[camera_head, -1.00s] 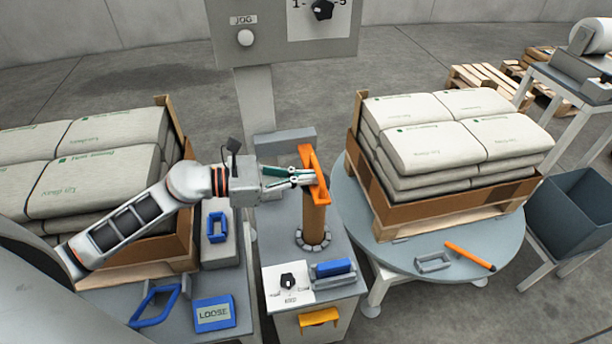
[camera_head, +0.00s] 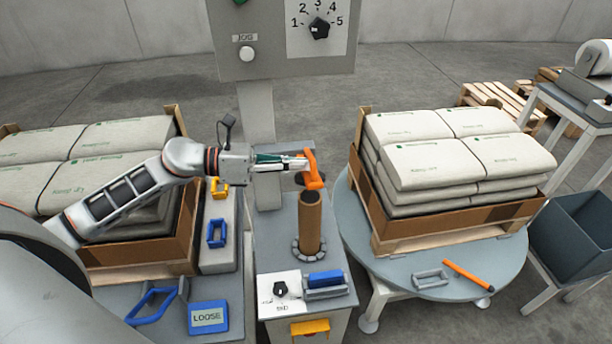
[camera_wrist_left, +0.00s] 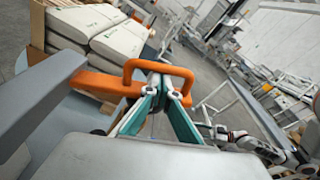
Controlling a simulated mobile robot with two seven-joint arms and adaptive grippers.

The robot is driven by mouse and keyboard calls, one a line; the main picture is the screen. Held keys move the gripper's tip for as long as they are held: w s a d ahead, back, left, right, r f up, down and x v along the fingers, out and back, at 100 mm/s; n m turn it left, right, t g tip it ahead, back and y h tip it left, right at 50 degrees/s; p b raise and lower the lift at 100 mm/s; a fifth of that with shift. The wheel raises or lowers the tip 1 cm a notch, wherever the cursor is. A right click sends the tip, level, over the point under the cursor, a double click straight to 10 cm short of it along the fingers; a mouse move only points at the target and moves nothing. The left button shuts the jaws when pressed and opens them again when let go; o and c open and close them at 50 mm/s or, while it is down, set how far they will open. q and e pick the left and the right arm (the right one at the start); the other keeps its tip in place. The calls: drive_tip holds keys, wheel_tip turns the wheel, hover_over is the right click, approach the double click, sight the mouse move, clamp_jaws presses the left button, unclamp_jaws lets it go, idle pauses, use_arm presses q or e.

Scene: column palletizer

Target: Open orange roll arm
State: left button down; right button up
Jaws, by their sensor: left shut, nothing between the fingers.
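The orange roll arm (camera_head: 313,172) stands behind the upright brown roll (camera_head: 309,222) on the grey cabinet. The roll's top end is uncovered. My left gripper (camera_head: 303,164) is shut with nothing held between its fingers, and its tips are at the orange arm's handle. In the left wrist view, the orange arm (camera_wrist_left: 92,80) runs in from the left to a looped handle, and the gripper's green-sided fingers (camera_wrist_left: 163,88) meet that loop. I cannot tell how deep the tips sit in it. My right gripper is not in view.
A turntable (camera_head: 405,272) with a loaded pallet of sacks (camera_head: 450,160) stands to the right. Another sack stack (camera_head: 110,150) is under my left arm. A control box (camera_head: 281,45) rises behind the cabinet. A blue LOOSE sign (camera_head: 208,317) lies front left.

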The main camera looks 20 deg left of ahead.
use_arm(q)
drive_tip(key=r, duration=0.1)
drive_tip(key=w+a+r+n, duration=0.1)
drive_tip(key=w+r+n, duration=0.1)
drive_tip(key=shift+a+r+p, duration=0.2)
drive_tip(key=shift+a+p, duration=0.05)
drive_tip(key=shift+p, duration=0.1)
drive_tip(key=w+r+n, duration=0.1)
drive_tip(key=w+a+n, duration=0.1)
drive_tip(key=shift+a+r+n+g+h, duration=0.2)
drive_tip(key=shift+r+n+g+h, duration=0.1)
drive_tip(key=shift+r+h, duration=0.1)
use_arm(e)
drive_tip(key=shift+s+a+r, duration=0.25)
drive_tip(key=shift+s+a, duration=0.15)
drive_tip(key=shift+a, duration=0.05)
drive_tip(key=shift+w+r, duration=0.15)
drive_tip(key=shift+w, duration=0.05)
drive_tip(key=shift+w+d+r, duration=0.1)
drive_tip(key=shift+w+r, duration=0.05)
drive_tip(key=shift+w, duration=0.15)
use_arm(q)
drive_tip(key=shift+a, duration=0.1)
